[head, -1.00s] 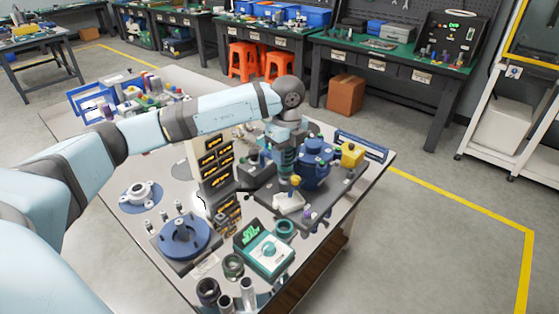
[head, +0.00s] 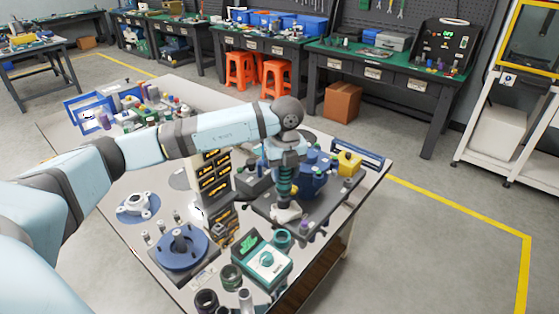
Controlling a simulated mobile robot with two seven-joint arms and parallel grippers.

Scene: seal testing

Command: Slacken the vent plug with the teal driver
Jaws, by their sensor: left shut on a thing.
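My left arm reaches across the table from the left, and its gripper (head: 286,168) points down beside the blue pump-like housing (head: 318,163). The gripper is shut on the teal driver (head: 285,182), which hangs about upright. The driver's lower end is just above or at a white block (head: 287,214) on the dark base plate (head: 327,206); I cannot tell whether it touches. I cannot make out the vent plug; the gripper and driver may hide it. My right gripper is out of view.
A teal-and-white meter box (head: 263,262), a blue round fixture (head: 181,248) and a white flange (head: 138,204) stand in front and left. A drawer rack (head: 213,178) is just left of the plate. A yellow block (head: 349,162) sits right of the housing.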

